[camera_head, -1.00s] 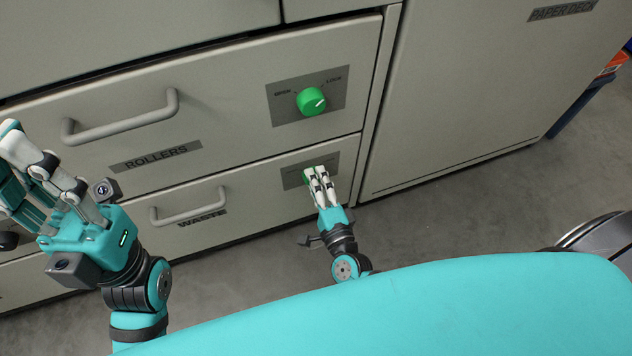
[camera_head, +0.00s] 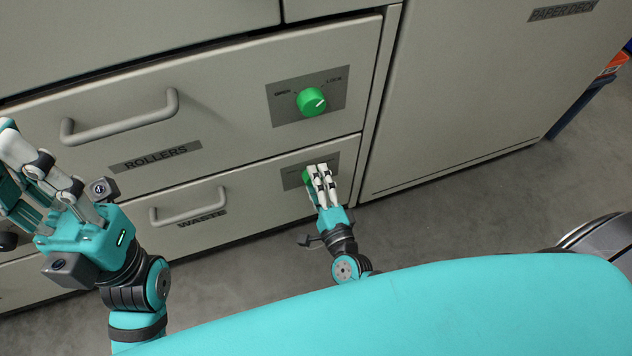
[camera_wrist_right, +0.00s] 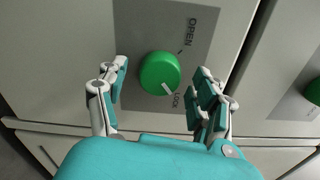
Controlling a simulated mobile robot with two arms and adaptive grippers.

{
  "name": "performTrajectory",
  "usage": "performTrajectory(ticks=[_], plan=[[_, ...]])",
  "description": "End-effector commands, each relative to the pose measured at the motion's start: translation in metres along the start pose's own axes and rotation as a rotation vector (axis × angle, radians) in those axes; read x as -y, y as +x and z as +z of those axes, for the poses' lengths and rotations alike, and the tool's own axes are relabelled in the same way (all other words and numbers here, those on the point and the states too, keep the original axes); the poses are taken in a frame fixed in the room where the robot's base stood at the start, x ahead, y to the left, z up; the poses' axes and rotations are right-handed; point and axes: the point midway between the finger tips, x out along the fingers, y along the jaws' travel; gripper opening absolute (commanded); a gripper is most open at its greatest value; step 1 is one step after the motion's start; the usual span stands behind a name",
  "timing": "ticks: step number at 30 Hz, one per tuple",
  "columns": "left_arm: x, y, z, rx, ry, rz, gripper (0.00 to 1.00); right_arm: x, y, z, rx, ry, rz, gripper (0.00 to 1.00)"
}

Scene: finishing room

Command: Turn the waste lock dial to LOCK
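The green waste lock dial (camera_wrist_right: 160,73) sits on a grey plate (camera_wrist_right: 137,35) in the right wrist view. Its white mark points to the lower right, at the word LOCK. The word OPEN stands above it. My right gripper (camera_wrist_right: 160,87) is open, its fingers on either side of the dial with visible gaps. In the head view my right gripper (camera_head: 320,170) is in front of the WASTE drawer (camera_head: 255,185) and hides much of the dial (camera_head: 307,176). My left gripper (camera_head: 18,160) is at the left edge, raised, and looks open and empty.
The ROLLERS drawer (camera_head: 225,110) above has its own green dial (camera_head: 311,102) and a bar handle (camera_head: 120,127). The WASTE drawer has a handle (camera_head: 188,207) too. A PAPER DECK cabinet (camera_head: 470,90) stands to the right. The grey floor (camera_head: 500,200) in front is clear.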

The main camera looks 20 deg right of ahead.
Motion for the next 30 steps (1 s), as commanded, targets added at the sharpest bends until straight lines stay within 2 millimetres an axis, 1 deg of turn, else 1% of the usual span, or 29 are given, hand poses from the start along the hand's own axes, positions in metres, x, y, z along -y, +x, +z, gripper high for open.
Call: performTrajectory(ticks=[6,8,10,14,21,24,27,30], plan=[[0.001,-0.001,0.002,0.003,0.001,-0.001,0.0,0.0,-0.001,0.0,0.0,-0.001,0.0,0.67],[0.001,-0.001,0.002,0.003,0.001,-0.001,0.0,-0.001,-0.005,0.0,0.0,-0.001,0.001,0.67],[0.0,-0.001,0.002,0.003,0.001,0.0,0.0,-0.001,-0.012,0.0,0.0,-0.002,0.001,0.67],[0.0,-0.001,0.002,0.003,0.0,0.0,0.0,-0.001,-0.037,0.0,0.0,-0.001,0.004,0.67],[0.0,-0.001,0.001,0.003,0.0,0.001,0.0,-0.001,-0.088,0.0,0.001,-0.001,0.004,0.67],[0.0,-0.001,0.001,0.003,0.0,0.001,0.0,-0.001,-0.103,0.0,0.001,-0.002,0.003,0.67],[0.0,-0.001,0.001,0.003,0.0,0.001,0.0,-0.001,-0.114,0.0,0.001,-0.001,0.002,0.67],[0.0,-0.001,0.001,0.003,0.0,0.001,0.0,0.0,-0.119,0.0,0.001,-0.001,-0.001,0.67]])
